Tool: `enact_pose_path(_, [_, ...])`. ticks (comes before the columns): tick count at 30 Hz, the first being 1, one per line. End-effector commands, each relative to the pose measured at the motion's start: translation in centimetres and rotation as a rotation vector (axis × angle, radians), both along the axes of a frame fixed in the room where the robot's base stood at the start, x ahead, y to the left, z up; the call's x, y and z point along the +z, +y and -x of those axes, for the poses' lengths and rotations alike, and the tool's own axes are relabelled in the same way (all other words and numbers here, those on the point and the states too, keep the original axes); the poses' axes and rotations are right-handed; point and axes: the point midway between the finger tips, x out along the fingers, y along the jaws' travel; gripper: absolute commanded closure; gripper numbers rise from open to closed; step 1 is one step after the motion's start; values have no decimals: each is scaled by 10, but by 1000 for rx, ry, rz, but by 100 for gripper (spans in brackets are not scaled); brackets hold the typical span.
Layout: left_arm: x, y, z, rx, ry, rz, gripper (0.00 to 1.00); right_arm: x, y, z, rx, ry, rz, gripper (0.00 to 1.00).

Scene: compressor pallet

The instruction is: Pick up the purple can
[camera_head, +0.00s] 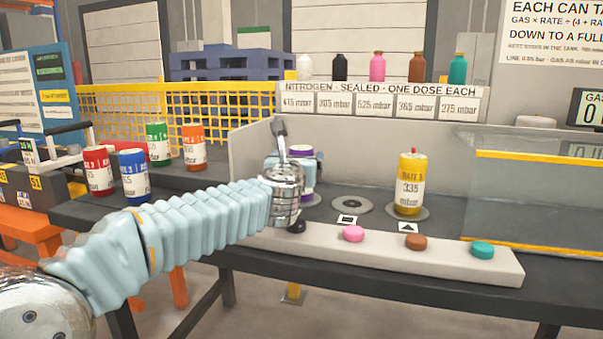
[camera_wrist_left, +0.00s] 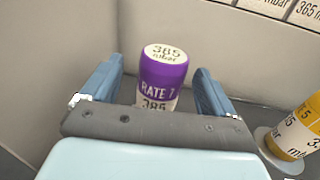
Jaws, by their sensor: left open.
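The purple can (camera_wrist_left: 163,75) stands upright between the two open fingers of my left gripper (camera_wrist_left: 160,92) in the left wrist view. Its labels read 385 mbar and RATE 7. Gaps show between the can and both fingers. In the head view my left gripper (camera_head: 292,165) reaches in from the left and hides most of the purple can (camera_head: 307,182), which shows only in part behind it. My right gripper is not in view.
A yellow can (camera_head: 410,185) stands on a disc to the right, beside an empty disc (camera_head: 351,205). Red (camera_head: 98,171), blue (camera_head: 133,175), green (camera_head: 158,145) and orange (camera_head: 194,147) cans stand at left. A white strip with coloured buttons (camera_head: 450,258) runs in front. A grey wall (camera_head: 350,145) rises behind.

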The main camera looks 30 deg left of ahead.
Motion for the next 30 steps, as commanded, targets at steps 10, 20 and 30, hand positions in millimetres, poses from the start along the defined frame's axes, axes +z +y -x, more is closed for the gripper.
enact_pose_path(10, [-1,14,-44,0,1,0,12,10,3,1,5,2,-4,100])
enact_pose_path(20, [-2,17,-52,0,-1,-1,14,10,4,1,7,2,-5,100])
enact_pose_path(30, [-2,17,-52,0,-1,-1,66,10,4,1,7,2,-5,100])
